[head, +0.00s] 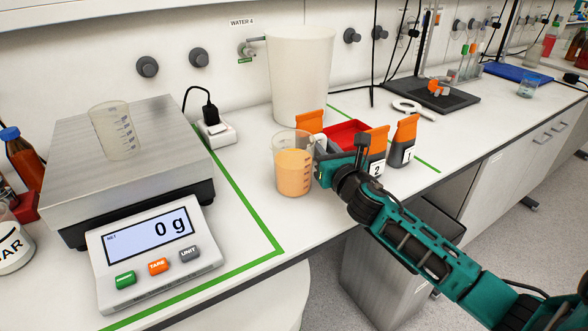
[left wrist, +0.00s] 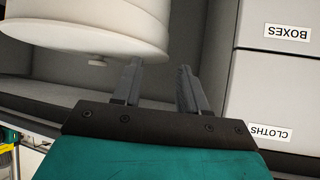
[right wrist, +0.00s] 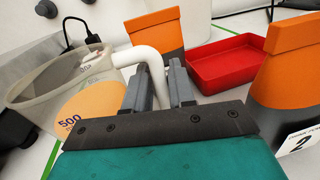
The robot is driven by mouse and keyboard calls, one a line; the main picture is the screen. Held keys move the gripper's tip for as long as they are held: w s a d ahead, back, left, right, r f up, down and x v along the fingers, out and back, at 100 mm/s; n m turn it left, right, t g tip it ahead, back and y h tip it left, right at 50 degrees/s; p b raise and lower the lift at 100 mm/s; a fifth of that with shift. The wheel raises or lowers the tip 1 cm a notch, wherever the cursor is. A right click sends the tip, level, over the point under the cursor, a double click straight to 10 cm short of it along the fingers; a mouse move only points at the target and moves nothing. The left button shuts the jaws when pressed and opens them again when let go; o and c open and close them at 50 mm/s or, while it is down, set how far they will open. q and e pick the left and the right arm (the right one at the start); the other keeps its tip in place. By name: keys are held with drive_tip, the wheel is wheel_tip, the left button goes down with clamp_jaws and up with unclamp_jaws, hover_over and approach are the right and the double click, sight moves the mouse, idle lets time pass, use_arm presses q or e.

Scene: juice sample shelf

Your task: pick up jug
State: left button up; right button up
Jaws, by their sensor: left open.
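The jug (head: 293,172) is clear with orange liquid and stands upright at the bench's front, left of the orange-topped packs. I cannot tell whether its base touches the bench. In the right wrist view the jug (right wrist: 75,85) is at the left, and its white handle (right wrist: 148,62) curves down between my fingers. My right gripper (right wrist: 168,75) is closed on that handle, its fingers close together; in the head view the gripper (head: 324,168) is at the jug's right side. My left gripper (left wrist: 160,72) is open and empty, below a white round container (left wrist: 95,25).
A scale (head: 152,255) reading 0 g stands at left with an empty clear beaker (head: 116,130) on it. Orange-topped packs (head: 403,142) and a red tray (head: 347,133) are close behind and right of the jug. A tall white container (head: 300,75) stands behind.

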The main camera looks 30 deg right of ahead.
drive_tip(key=shift+w, duration=0.25)
drive_tip(key=shift+c, duration=0.3)
clamp_jaws()
drive_tip(key=shift+r, duration=0.15)
